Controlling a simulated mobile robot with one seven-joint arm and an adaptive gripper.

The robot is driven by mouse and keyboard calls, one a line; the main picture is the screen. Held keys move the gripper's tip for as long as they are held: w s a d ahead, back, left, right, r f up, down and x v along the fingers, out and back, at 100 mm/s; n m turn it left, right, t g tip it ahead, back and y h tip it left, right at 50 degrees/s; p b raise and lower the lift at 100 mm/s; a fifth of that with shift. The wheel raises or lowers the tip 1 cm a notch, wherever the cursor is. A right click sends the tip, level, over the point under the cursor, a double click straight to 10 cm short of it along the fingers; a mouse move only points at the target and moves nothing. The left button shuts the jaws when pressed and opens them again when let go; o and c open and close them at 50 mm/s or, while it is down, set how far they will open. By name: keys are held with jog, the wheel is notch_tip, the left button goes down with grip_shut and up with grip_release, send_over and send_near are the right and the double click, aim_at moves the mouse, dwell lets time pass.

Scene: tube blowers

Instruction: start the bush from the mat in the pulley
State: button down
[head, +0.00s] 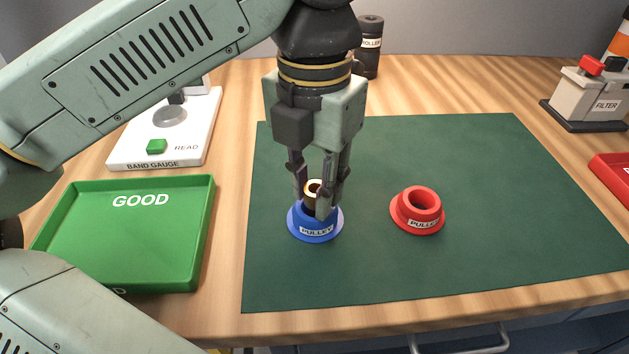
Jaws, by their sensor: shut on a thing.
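A blue pulley (315,233), labelled PULLEY, stands on the green mat (480,160) at its left side. A brass-coloured bush (314,187) with a pale rim stands upright over the middle of the blue pulley. My gripper (320,200) points down and is shut on the bush. The bush's lower end is hidden by the fingers and the pulley, so I cannot tell how deep it sits in the bore. A red pulley (418,211), also labelled PULLEY, stands on the mat to the right with its hole open and empty-looking.
A green tray marked GOOD (196,240) lies left of the mat. A white band gauge (190,135) stands behind it. A black cylinder (369,45) is at the back. A filter unit (592,95) and a red tray (612,172) are at the right. The mat's right half is clear.

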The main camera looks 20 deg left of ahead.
jog(key=shift+f+b, duration=0.5)
jog(key=shift+f, duration=0.1)
jog(key=c, duration=1.3)
grip_release()
jog(key=shift+r, duration=0.1)
